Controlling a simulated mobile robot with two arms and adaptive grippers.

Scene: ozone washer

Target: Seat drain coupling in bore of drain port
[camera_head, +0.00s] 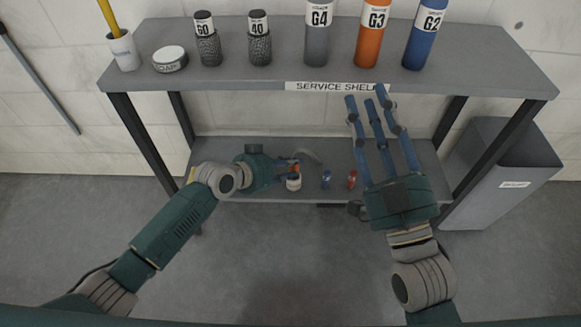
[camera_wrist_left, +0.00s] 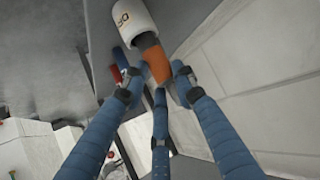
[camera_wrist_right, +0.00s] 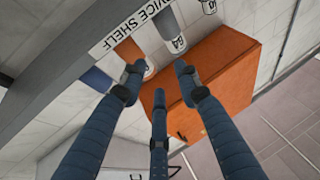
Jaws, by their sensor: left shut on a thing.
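A white cylindrical piece with dark lettering, a dark grey neck and an orange end, apparently the drain coupling (camera_wrist_left: 132,16), is on the lower shelf. It also shows small in the head view (camera_head: 293,184). My left gripper (camera_head: 289,166) reaches in over the lower shelf. Its fingers (camera_wrist_left: 158,82) are closed around the orange end; the exact contact is hard to see. My right gripper (camera_head: 370,100) is raised in front of the upper shelf's front edge. Its fingers are spread and empty, as the right wrist view (camera_wrist_right: 160,80) also shows. I cannot make out the drain port in any view.
A blue piece (camera_head: 326,180) and a red piece (camera_head: 352,180) stand right of the coupling. A curved grey piece (camera_head: 309,156) lies behind it. The upper shelf (camera_head: 230,80) overhangs, bearing bottles and jars. A grey bin (camera_head: 505,165) stands right. The floor in front is clear.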

